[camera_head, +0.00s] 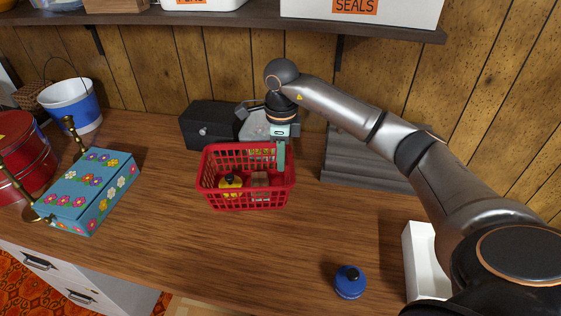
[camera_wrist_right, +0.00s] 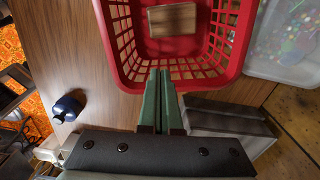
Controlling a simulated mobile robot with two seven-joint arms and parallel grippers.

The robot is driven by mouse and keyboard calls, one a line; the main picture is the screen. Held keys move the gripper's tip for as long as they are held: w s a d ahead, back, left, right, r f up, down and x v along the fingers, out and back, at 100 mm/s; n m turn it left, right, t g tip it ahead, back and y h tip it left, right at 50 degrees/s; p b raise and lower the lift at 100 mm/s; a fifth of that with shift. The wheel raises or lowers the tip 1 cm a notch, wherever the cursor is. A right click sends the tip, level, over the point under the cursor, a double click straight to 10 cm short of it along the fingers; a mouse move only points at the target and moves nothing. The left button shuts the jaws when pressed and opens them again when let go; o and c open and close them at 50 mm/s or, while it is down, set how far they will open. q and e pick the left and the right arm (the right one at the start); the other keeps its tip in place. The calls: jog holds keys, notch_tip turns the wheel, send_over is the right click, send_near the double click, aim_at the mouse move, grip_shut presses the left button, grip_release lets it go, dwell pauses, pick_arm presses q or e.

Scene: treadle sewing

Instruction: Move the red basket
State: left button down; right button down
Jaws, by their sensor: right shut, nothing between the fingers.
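The red basket (camera_head: 246,203) stands upright on the wooden table in the head view, with open lattice walls. A yellow item with a dark top (camera_head: 229,184) and a tan block sit inside it. The basket (camera_wrist_right: 180,75) also fills the top of the right wrist view, with the tan block (camera_wrist_right: 172,20) on its floor. My right gripper (camera_head: 281,165) is at the basket's back right part, its green fingers together and empty. In the right wrist view the fingertips (camera_wrist_right: 160,72) overlap the basket's rim; I cannot tell whether they touch it. My left gripper is out of view.
A black box (camera_head: 208,127) and a clear container (camera_wrist_right: 291,40) stand behind the basket. A grey ridged block (camera_head: 360,165) is to its right. A blue bottle (camera_head: 350,282) and white tray (camera_head: 424,262) are in front right. A flowered box (camera_head: 90,190) is left. Bare table lies in front.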

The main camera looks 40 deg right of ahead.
aim_at(291, 183)
notch_tip(291, 183, down, 8)
jog(key=shift+r, duration=0.1)
dwell(0.4)
jog(key=shift+s+d, duration=0.8)
jog(key=shift+d, duration=0.1)
jog(key=shift+s+d, duration=0.1)
jog(key=shift+s, duration=0.05)
